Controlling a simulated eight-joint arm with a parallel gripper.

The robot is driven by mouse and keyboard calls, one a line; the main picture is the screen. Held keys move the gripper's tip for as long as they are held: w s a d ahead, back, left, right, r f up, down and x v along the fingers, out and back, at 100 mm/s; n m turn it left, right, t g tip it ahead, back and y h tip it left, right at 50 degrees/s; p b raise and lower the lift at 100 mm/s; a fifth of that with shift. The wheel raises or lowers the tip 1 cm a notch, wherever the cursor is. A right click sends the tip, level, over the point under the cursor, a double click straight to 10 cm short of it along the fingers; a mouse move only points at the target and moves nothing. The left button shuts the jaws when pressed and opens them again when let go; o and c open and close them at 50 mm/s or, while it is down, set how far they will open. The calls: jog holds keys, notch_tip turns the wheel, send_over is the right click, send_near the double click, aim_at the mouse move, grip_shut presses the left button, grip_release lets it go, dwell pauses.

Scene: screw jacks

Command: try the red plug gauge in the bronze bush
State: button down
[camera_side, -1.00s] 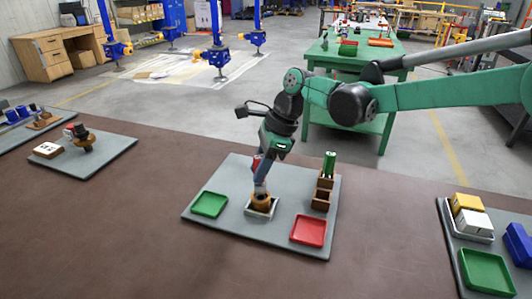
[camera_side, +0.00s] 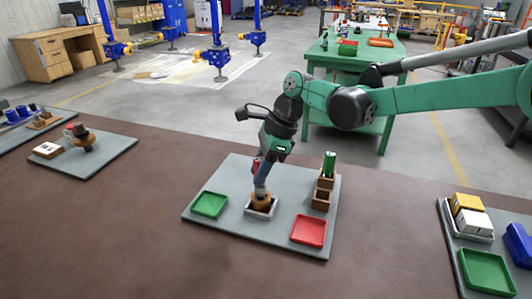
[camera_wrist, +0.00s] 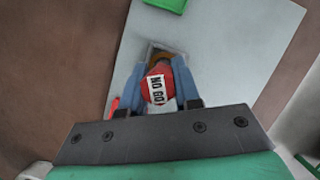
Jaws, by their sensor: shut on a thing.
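The red plug gauge (camera_wrist: 158,88), with a white NO GO label, is between the blue fingers of my gripper (camera_wrist: 168,88) in the wrist view. In the side view my gripper (camera_side: 260,188) is shut on it, and only a bit of red shows beside the fingers. The bronze bush (camera_side: 261,201) stands in a pale square holder (camera_side: 250,213) directly below the fingertips. In the wrist view the gauge and fingers hide most of the bush. Whether the gauge's lower end is in the bore cannot be told.
On the same grey board (camera_side: 232,176) are a green tray (camera_side: 209,204) at left, a red tray (camera_side: 308,231) at right, and a brown rack (camera_side: 321,198) with a green gauge (camera_side: 329,164) upright in it. Other boards with parts lie far left and right.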

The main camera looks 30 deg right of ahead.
aim_at(255, 160)
jog(key=shift+f, duration=0.6)
dwell(0.8)
jog(key=shift+r, duration=0.1)
jog(key=shift+r, duration=0.65)
jog(key=shift+f, duration=0.85)
dwell(1.8)
jog(key=shift+r, duration=0.15)
jog(key=shift+r, duration=0.6)
jog(key=shift+r, duration=0.1)
jog(key=shift+r, duration=1.95)
